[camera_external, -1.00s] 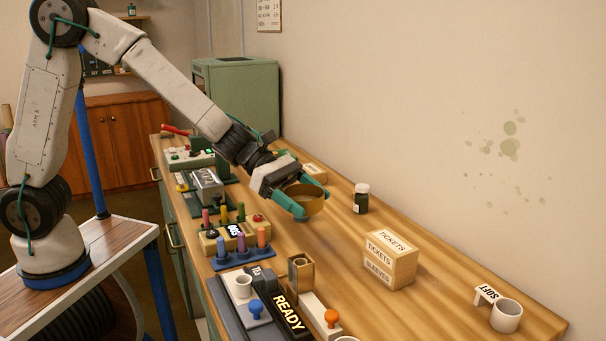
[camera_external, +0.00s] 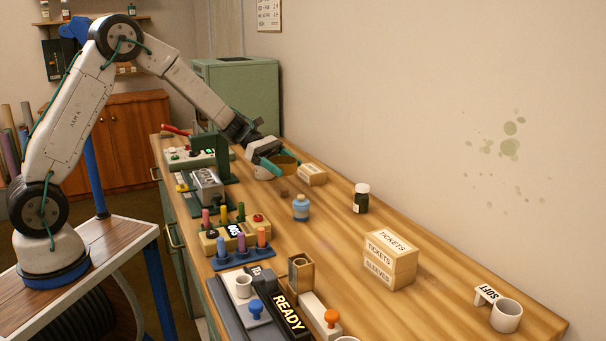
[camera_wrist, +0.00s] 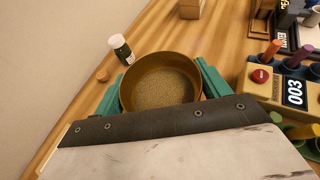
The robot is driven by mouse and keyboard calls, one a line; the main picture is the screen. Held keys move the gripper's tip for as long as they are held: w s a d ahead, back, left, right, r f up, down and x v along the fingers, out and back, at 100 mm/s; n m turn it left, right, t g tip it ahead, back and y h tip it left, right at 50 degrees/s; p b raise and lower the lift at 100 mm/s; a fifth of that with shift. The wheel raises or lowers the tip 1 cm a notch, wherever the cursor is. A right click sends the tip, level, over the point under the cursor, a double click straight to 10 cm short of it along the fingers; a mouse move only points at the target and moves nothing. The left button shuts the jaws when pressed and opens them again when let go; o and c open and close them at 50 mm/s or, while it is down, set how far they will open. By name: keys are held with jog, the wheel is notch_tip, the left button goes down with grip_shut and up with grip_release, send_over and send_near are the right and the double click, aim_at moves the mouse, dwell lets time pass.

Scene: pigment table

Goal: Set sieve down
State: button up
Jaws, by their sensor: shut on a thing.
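The sieve (camera_external: 287,161) is a round brass-coloured ring, held up toward the back of the wooden bench. In the wrist view the sieve (camera_wrist: 161,82) shows a brown mesh inside its rim. My gripper (camera_external: 273,159) is shut on it, with a teal finger on each side of the ring. A pale round object (camera_external: 263,173) shows just below the gripper; I cannot tell whether the sieve touches it. The sieve's underside is hidden.
A small brown piece (camera_external: 285,194), a blue bottle (camera_external: 300,208) and a dark bottle (camera_external: 361,198) are nearer. Devices line the left edge. Bare wood (camera_external: 335,235) lies before the ticket boxes (camera_external: 391,258).

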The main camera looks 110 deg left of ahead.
aim_at(285, 209)
notch_tip(285, 209, down, 12)
dwell(0.6)
jog(key=shift+f, duration=0.2)
jog(key=o, duration=1)
jog(key=shift+o, duration=0.2)
jog(key=shift+r, duration=0.2)
